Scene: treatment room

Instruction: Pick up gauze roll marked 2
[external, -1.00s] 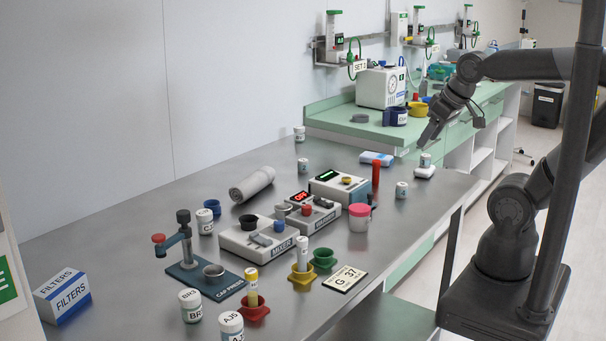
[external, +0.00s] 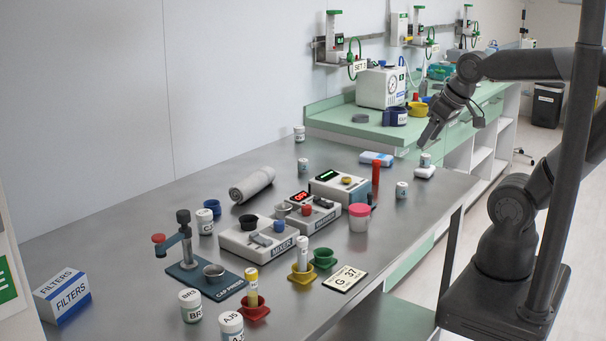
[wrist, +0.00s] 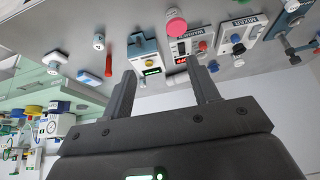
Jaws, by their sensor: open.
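No roll with a readable 2 on it shows in either view. A pale grey roll (external: 252,185) lies on its side on the steel bench, towards the wall; no mark on it can be read. I cannot make it out in the wrist view. My gripper (external: 428,138) is at the far right end of the bench, well away from the roll, pointing down and left. In the wrist view its two fingers (wrist: 163,80) are apart with nothing between them.
A small white jar (external: 425,160) on a white block stands just below my gripper in the external view. A blue-and-white pack (external: 376,159), a red tube (external: 375,176) and a mixer (external: 258,240) stand on the bench. A green counter (external: 345,118) adjoins behind.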

